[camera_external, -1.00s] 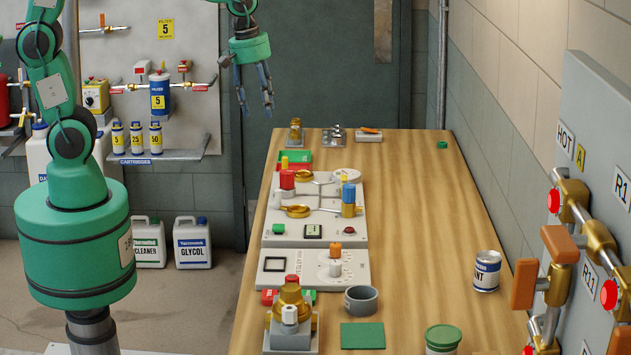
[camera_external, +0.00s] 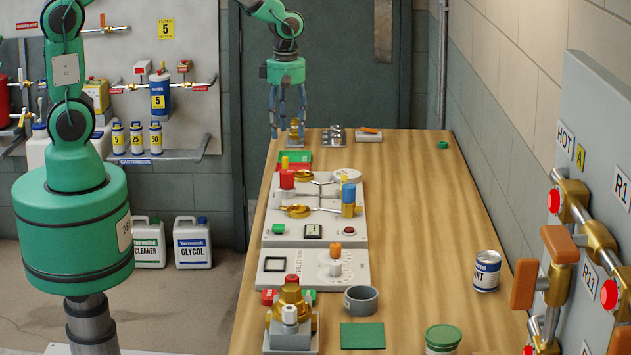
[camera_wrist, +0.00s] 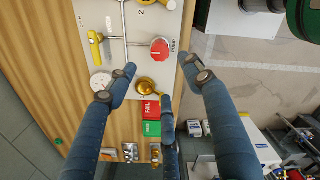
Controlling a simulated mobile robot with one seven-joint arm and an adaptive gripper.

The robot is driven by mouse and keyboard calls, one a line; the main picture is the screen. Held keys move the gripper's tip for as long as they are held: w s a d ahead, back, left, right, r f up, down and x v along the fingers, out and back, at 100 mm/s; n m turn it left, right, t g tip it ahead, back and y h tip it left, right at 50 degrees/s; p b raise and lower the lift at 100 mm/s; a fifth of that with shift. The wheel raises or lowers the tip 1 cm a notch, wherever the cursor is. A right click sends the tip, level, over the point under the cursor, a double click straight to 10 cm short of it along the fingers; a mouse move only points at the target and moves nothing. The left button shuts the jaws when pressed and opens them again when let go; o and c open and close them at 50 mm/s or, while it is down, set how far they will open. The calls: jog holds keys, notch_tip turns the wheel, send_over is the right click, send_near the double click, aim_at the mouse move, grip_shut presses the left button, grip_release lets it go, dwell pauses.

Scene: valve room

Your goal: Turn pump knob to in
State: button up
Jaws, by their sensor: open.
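No label reading "pump" is legible, so I cannot tell which knob is the pump knob. An orange-topped knob (camera_external: 335,258) stands on a dial on the nearer panel (camera_external: 300,277). My gripper (camera_external: 288,125) is open and empty above the bench's far left end; its spread fingers (camera_wrist: 165,78) show in the wrist view.
Red and green cards (camera_wrist: 151,109) lie beside the panel. A brass fitting (camera_external: 295,130) stands near my fingers. Wall valves (camera_external: 560,245) line the right. The bench's right half (camera_external: 430,200) is mostly clear.

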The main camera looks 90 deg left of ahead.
aim_at(287, 171)
notch_tip(287, 171, down, 14)
jog(key=shift+r+b, duration=0.15)
jog(key=shift+b, duration=0.6)
jog(key=c, duration=1.1)
